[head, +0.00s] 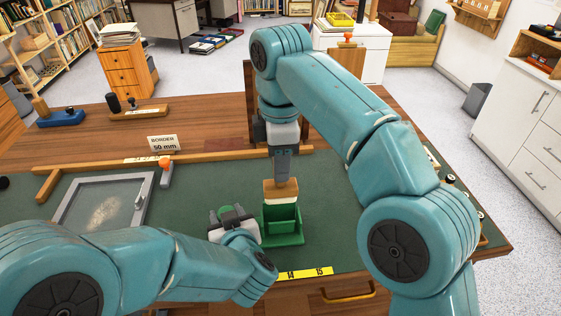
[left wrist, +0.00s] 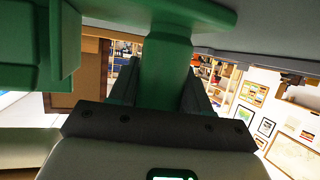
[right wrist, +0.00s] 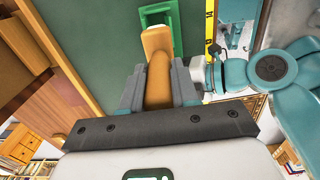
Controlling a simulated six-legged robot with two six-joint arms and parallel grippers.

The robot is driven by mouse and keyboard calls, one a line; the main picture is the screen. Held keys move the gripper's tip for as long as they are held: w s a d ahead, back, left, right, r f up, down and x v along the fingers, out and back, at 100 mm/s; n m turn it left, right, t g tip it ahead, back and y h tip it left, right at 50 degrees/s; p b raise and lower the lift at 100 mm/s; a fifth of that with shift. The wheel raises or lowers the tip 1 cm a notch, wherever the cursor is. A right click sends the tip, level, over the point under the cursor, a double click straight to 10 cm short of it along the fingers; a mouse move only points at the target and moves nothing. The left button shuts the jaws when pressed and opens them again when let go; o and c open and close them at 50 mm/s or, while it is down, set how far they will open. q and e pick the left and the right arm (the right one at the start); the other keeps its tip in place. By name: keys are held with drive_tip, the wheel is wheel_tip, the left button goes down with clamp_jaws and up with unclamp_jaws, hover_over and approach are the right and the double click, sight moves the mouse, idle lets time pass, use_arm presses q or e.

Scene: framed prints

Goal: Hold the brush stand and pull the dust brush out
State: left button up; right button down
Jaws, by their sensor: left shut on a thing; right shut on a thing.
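The green brush stand (head: 284,238) stands on the green mat; part of it shows in the right wrist view (right wrist: 176,22). My left gripper (head: 232,217) is shut on the stand's green post (left wrist: 165,70), at the stand's left side. The dust brush (head: 281,187) has a tan wooden body and pale bristles. My right gripper (head: 283,168) points down and is shut on its handle (right wrist: 158,80). The brush is upright, with pale bristles showing above the stand's front. I cannot tell whether the bristle tips are still inside the stand.
A grey-framed screen (head: 105,203) lies on the mat at left, beside an orange-knobbed tool (head: 165,172). A wooden rail (head: 210,157) and a "BORDER 50 mm" card (head: 163,143) are behind. A yellow ruler strip (head: 305,273) runs along the front edge.

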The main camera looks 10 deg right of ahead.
use_arm(q)
drive_tip(key=shift+r, duration=0.1)
drive_tip(key=o, duration=1.4)
drive_tip(key=shift+c, duration=0.2)
drive_tip(key=shift+s, duration=0.1)
drive_tip(key=v, duration=1.2)
